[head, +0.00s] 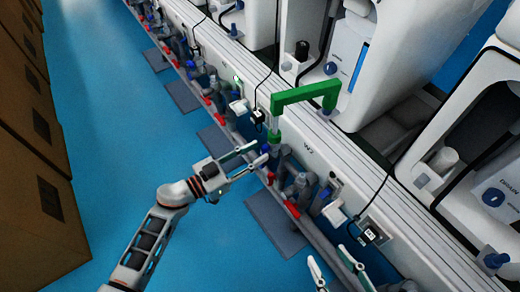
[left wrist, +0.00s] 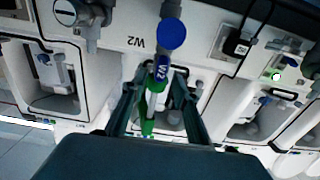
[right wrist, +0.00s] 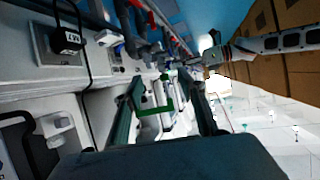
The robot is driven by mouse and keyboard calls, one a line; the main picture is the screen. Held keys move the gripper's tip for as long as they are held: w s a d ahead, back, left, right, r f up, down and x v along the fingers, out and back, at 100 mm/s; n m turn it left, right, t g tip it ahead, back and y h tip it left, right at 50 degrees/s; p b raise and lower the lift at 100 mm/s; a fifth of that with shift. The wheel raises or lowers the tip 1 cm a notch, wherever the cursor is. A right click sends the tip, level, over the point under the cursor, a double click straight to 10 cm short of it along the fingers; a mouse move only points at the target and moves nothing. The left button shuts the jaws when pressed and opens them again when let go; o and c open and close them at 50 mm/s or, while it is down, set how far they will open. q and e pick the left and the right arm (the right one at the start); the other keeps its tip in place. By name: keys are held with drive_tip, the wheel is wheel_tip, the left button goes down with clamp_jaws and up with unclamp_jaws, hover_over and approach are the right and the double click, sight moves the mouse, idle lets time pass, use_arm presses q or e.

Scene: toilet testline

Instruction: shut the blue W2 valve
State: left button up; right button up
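In the head view my left gripper (head: 261,150) is open at the wall, beside a small blue part (head: 266,148) left of the W2 marking (head: 308,149). My right gripper (head: 334,264) is open and empty, low in the head view; its spread fingers also show in the right wrist view (right wrist: 165,88).
Red handles (head: 292,209) and grey pipes line the wall below. A plug (head: 371,234) with a cable is near the right gripper.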

use_arm(q)
drive_tip(key=shift+x, duration=0.85)
drive_tip(key=shift+w+d, duration=0.1)
drive_tip(key=shift+d, duration=0.1)
use_arm(e)
drive_tip(key=shift+w+a+r, duration=0.2)
drive_tip(key=shift+r, duration=0.05)
use_arm(q)
clamp_jaws()
